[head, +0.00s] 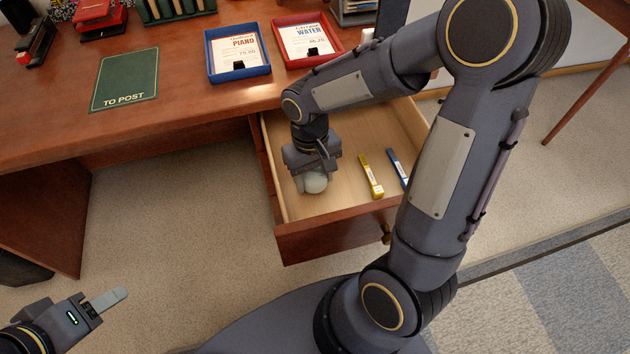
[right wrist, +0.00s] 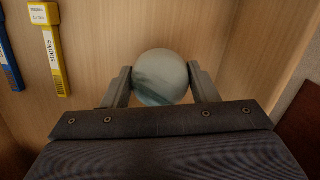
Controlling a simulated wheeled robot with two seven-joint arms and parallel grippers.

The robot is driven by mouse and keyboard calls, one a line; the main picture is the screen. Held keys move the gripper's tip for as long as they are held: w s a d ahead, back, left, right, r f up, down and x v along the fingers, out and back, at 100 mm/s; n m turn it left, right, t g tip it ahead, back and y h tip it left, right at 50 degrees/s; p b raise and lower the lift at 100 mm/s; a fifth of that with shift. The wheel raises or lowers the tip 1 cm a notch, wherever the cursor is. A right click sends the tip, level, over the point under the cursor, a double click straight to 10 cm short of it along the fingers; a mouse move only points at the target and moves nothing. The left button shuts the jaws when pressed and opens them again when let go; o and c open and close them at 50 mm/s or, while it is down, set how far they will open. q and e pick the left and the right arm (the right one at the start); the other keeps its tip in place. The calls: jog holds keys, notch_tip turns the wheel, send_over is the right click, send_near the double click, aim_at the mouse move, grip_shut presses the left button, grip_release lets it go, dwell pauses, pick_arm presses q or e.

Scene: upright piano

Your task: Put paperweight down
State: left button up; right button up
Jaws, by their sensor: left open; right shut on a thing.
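The paperweight (right wrist: 160,78) is a pale, glassy ball with a grey-green tint. It also shows in the head view (head: 316,184), inside the open desk drawer (head: 345,220) near its left side. My right gripper (right wrist: 160,85) has a finger on each side of the ball and is shut on it. It points down into the drawer, and the wrist hides part of the ball. I cannot tell whether the ball touches the drawer floor. My left gripper (head: 105,300) is open and empty over the carpet at the lower left, away from the drawer.
A yellow staples box (head: 371,176) and a blue box (head: 398,168) lie in the drawer to the right of the ball. The desk top (head: 180,100) holds a green "TO POST" mat (head: 125,80), a blue tray (head: 238,72) and a red tray (head: 307,60).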

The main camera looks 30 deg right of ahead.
jog(key=shift+f, duration=0.75)
jog(key=shift+f, duration=0.2)
jog(key=o, duration=1.2)
jog(key=shift+c, duration=0.2)
jog(key=shift+r, duration=0.15)
